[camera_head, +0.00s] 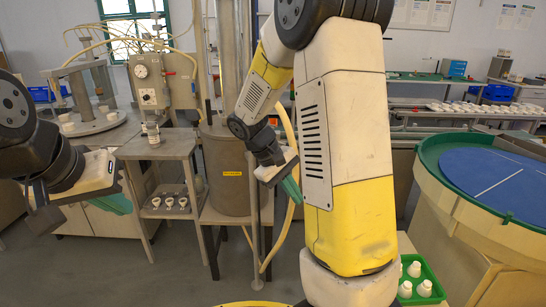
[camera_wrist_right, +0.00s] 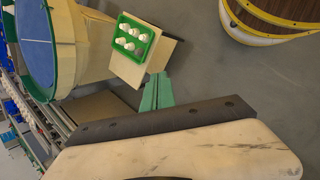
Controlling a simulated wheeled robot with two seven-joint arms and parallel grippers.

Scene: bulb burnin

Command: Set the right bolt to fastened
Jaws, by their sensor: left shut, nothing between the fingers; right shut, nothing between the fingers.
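I cannot make out a right bolt for certain in either view. A grey box with a round gauge (camera_head: 150,82) stands at the left middle of the head view, with a small red part on its right side. My left gripper (camera_head: 118,203) is shut and empty in front of the grey side table. My right gripper (camera_head: 292,188) is shut and empty, its green fingers angled down beside the large grey cylinder (camera_head: 228,172). Its fingers also show in the right wrist view (camera_wrist_right: 157,92), over open floor. My right arm hides much of the middle of the head view.
A grey side table (camera_head: 130,152) holds a small jar, with white pieces on its lower shelf. A green tray (camera_wrist_right: 121,42) of white bulbs sits on a beige stand. A round blue-topped table (camera_head: 490,180) with a green rim stands at the right. Hoses hang near the cylinder.

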